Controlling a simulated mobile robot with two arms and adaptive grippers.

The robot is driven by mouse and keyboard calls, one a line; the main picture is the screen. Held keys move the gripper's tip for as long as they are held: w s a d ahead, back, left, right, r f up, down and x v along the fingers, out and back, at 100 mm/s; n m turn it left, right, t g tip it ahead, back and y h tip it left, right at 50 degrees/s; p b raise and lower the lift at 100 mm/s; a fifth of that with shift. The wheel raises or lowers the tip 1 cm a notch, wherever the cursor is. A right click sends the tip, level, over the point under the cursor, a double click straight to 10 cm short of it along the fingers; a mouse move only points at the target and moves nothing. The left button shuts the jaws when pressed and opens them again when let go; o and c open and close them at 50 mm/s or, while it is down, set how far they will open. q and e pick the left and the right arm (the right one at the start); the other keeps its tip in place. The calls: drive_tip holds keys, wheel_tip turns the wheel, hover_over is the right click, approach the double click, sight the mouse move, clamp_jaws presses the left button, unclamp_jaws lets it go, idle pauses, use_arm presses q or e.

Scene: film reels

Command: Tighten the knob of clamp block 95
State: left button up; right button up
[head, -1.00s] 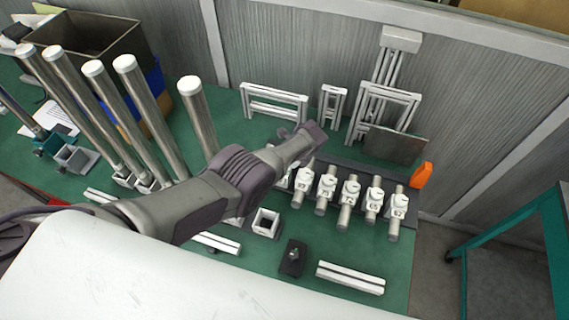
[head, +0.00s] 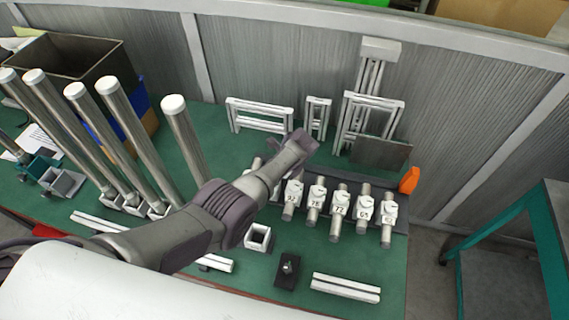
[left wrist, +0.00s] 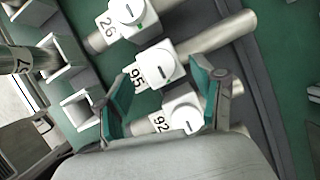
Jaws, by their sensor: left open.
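Clamp block 95 (left wrist: 138,76) is in the middle of the left wrist view, a white block on a metal rod with a round white knob (left wrist: 158,65). My left gripper (left wrist: 162,70) is open. Its two teal-lined fingers appear on either side of that knob in the picture; whether they are level with it or still above it I cannot tell. Block 26 (left wrist: 127,14) lies above it in this view and block 92 (left wrist: 180,117) below, partly between the fingers. In the head view my left arm covers block 95; block 92 (head: 292,193) shows just right of it. My right gripper is not in view.
More numbered clamp blocks stand in a row to the right, such as block 72 (head: 340,204). Tall metal posts (head: 185,140) stand at the left. A square socket (head: 258,238), a black fixture (head: 289,270) and a white rail (head: 346,288) lie in front. An orange object (head: 409,180) is at the row's right end.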

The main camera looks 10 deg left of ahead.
use_arm(q)
drive_tip(key=v, duration=1)
drive_tip(key=shift+f, duration=0.1)
